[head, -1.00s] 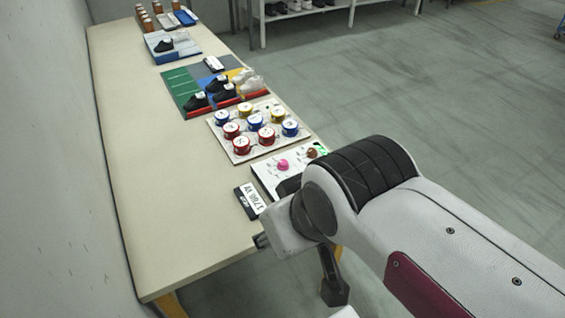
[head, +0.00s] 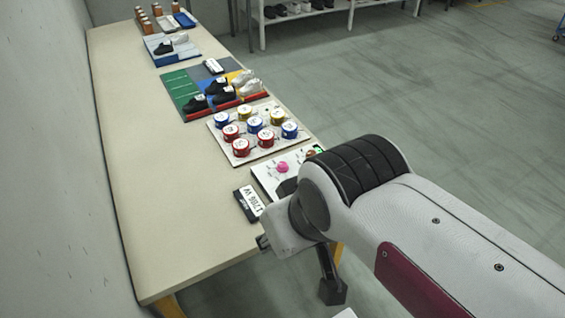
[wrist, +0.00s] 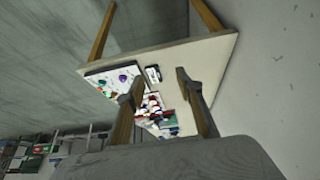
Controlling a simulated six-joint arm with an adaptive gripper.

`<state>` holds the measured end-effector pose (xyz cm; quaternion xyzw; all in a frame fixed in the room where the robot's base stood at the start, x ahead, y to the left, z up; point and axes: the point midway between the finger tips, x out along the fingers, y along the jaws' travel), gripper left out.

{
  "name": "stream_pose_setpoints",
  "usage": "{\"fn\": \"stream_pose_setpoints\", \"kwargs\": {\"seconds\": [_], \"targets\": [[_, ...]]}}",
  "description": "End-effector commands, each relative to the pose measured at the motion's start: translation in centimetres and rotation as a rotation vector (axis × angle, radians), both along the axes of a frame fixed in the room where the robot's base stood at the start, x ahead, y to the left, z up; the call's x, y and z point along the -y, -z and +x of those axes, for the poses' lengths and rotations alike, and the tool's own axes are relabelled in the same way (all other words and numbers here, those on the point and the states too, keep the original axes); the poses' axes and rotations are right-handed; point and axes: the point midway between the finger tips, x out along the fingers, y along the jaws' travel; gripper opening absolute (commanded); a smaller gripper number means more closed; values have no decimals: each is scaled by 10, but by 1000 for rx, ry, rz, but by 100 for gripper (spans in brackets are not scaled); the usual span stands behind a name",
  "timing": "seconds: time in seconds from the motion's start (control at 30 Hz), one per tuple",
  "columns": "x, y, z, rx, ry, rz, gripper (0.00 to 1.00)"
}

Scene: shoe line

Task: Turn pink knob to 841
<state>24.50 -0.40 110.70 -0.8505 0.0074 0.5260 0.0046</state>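The pink knob (head: 282,168) stands on a white control panel (head: 262,177) near the table's right edge, partly behind my arm in the head view. In the wrist view the knob (wrist: 123,78) looks purple-pink, small and far off, with the panel (wrist: 103,79) around it. My gripper (wrist: 160,84) has its two fingers apart with nothing between them. It is well away from the knob, not touching it. In the head view my arm hides most of the gripper. Digits on the panel are too small to read.
A brown knob (head: 312,153) sits beside a green display on the panel. A black-and-white number block (head: 249,203) lies left of the panel. Beyond are a board of coloured round tins (head: 215,122) and a shoe mat (head: 174,84). The table's left side (head: 150,200) is clear.

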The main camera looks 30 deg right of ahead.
Motion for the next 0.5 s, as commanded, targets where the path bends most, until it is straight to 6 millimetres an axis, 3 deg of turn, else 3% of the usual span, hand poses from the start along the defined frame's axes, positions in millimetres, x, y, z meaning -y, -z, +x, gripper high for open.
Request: {"fn": "stream_pose_setpoints", "kwargs": {"seconds": [0.5], "targets": [[23,33,32,-185,74,0,36]]}}
